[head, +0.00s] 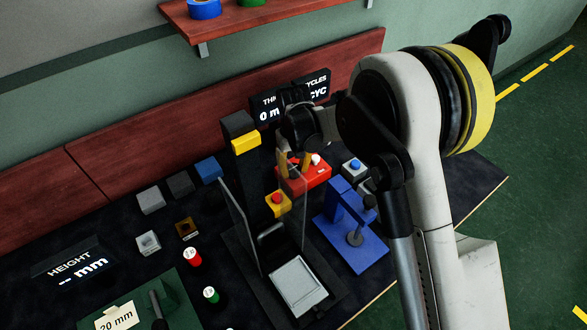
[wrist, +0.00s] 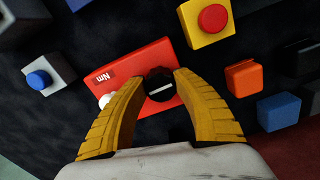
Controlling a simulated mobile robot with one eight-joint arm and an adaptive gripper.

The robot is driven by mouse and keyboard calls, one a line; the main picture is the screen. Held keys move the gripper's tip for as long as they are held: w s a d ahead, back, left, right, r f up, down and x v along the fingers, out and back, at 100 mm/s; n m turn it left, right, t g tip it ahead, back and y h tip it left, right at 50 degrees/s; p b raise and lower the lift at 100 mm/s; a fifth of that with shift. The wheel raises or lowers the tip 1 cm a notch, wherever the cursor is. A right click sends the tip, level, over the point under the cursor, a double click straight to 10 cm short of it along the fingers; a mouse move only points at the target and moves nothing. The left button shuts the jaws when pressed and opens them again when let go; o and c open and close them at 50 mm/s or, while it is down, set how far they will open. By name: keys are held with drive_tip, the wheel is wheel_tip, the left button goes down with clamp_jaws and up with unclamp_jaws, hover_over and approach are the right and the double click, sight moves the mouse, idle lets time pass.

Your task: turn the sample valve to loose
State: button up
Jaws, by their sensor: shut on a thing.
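A red box (wrist: 125,62) marked "Nm" lies below my gripper (wrist: 165,74) in the wrist view. A round black cap with a white line, which looks like the sample valve (wrist: 160,86), sits at the box's edge between my yellow fingers. My fingers are shut on it, one at each side. The white line lies nearly level in the picture. A white round knob (wrist: 105,101) shows on the box beside the left finger. In the head view the red box (head: 318,178) is partly behind my gripper (head: 293,163), and the valve is hidden there.
A yellow box with a red button (head: 277,201) stands close by. A blue-button box (head: 354,165) and a blue stand (head: 350,240) are to the right. A clear-panelled press (head: 297,284) stands in front. Orange (wrist: 243,78) and blue blocks (wrist: 279,110) lie right of my fingers.

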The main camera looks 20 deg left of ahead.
drive_tip(key=n, duration=0.4)
drive_tip(key=shift+n, duration=0.3)
drive_tip(key=n, duration=0.4)
drive_tip(key=shift+w+d+n, duration=0.1)
drive_tip(key=shift+n, duration=0.2)
drive_tip(key=n, duration=0.4)
drive_tip(key=shift+w+n, duration=0.1)
drive_tip(key=shift+n, duration=2)
drive_tip(key=o, duration=1.2)
drive_tip(key=shift+c, duration=0.2)
